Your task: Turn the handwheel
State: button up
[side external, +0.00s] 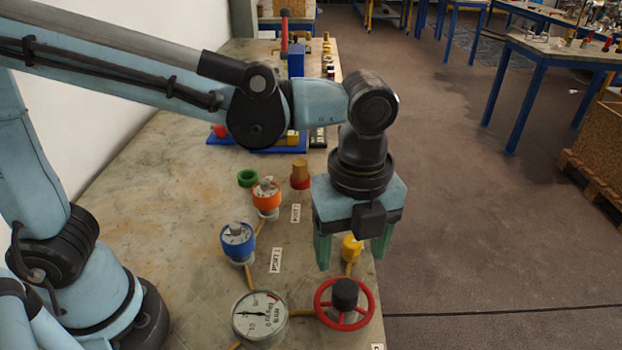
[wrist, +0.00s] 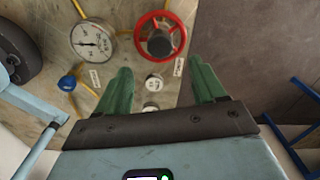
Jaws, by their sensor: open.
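The red handwheel (side external: 370,303) with its dark hub (side external: 344,294) stands near the front right edge of the table in the side external view. In the wrist view the handwheel (wrist: 138,40) is at the top, just beyond the fingertips. My gripper (side external: 352,257) points down with its two green fingers apart and nothing held between them. It is above the table and behind the handwheel in the side view, apart from it. In the wrist view my gripper (wrist: 160,68) has a pale round knob (wrist: 154,82) showing between its fingers.
A round gauge (side external: 259,316) stands left of the handwheel. A blue valve (side external: 238,242), an orange valve (side external: 266,197) and a yellow knob (side external: 352,247) stand around my gripper. Yellow pipes run between them. The table (side external: 185,190) ends right of the handwheel, with open floor beyond.

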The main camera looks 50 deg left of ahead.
jog(key=shift+r, duration=1.65)
jog(key=a+f+n+t, duration=0.3)
jog(key=a+n+t, duration=0.4)
jog(key=a+n, duration=1.4)
jog(key=n, duration=0.3)
jog(key=shift+w+a, duration=0.2)
jog(key=shift+a, duration=0.1)
jog(key=shift+f, duration=0.1)
